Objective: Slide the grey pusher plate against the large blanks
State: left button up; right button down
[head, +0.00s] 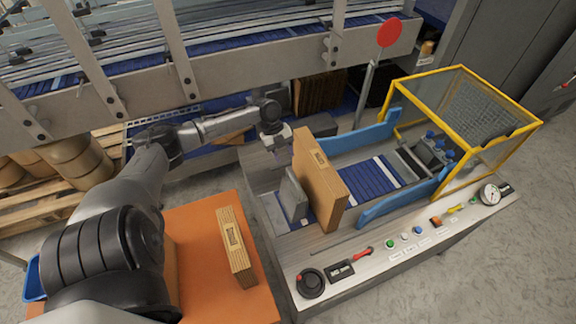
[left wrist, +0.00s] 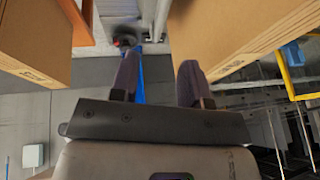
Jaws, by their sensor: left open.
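The grey pusher plate (head: 292,197) stands upright on the machine bed, to the left of the large blanks (head: 318,182). The large blanks are a tall brown cardboard stack standing on edge. A narrow gap seems to lie between plate and stack. My left gripper (head: 274,140) is above and behind the plate, near the stack's far end, and touches neither as far as I can see. In the left wrist view its two dark fingers (left wrist: 158,80) are apart with nothing gripped between them. Brown cardboard shows on both sides there. My right gripper is not in view.
A small carton bundle (head: 236,247) stands on an orange table (head: 200,225). Blue side guides (head: 400,198) and a yellow-framed guard (head: 462,105) stand right of the stack. A control panel (head: 395,250) runs along the front. A conveyor frame (head: 230,68) crosses behind.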

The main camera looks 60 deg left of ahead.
pick_arm(q)
jog(key=shift+v, duration=1.8)
